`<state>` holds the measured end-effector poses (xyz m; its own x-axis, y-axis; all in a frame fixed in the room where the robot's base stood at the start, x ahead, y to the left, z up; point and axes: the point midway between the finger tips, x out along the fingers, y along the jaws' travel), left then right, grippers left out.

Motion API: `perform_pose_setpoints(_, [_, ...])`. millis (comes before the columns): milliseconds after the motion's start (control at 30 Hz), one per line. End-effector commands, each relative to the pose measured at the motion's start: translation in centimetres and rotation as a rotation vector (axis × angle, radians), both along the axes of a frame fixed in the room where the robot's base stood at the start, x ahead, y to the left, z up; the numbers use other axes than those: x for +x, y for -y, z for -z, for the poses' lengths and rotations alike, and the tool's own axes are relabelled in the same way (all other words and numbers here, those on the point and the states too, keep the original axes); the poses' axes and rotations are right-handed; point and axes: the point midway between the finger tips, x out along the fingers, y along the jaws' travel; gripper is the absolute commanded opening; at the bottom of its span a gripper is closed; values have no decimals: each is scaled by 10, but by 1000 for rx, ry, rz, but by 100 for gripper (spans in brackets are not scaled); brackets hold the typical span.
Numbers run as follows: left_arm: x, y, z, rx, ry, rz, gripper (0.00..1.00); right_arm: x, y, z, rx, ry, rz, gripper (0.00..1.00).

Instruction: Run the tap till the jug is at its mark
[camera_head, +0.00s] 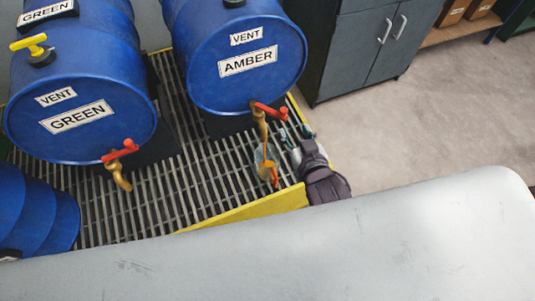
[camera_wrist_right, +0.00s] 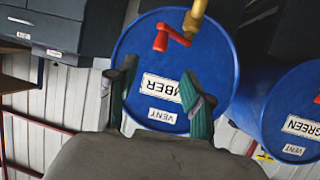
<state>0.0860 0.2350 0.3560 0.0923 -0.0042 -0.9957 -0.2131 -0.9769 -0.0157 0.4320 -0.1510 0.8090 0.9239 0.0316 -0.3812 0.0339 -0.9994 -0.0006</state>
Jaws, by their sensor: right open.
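The blue AMBER drum (camera_head: 235,88) lies on its side on the grating. Its brass tap (camera_head: 261,128) has a red lever (camera_head: 271,111) and points down; the tap also shows in the right wrist view (camera_wrist_right: 194,18). A clear jug (camera_head: 259,158) stands below the spout, with orange and red showing at it. A thin amber streak seems to join spout and jug; the level and mark are too small to read. My right gripper (camera_head: 303,134) is beside the jug on its right, apart from the lever. Its green-padded fingers are spread and empty (camera_wrist_right: 158,100). My left gripper is out of view.
The GREEN drum (camera_head: 75,122) with its own red-levered tap (camera_head: 119,172) lies to the left. A yellow edge (camera_head: 245,210) bounds the grating in front. A dark cabinet (camera_head: 355,50) stands at the back right. The floor at the right is clear.

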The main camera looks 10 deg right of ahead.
Motion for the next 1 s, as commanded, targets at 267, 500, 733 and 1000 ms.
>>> perform_pose_setpoints(267, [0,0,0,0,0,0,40,5,11,14,-10,95,-52,51])
perform_pose_setpoints(500, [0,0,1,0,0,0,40,-1,40,36,33,306,-257,51])
perform_pose_setpoints(733, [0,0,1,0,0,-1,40,-13,53,42,85,380,-382,51])
perform_pose_setpoints(1000, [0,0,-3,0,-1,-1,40,19,38,40,91,388,-387,51])
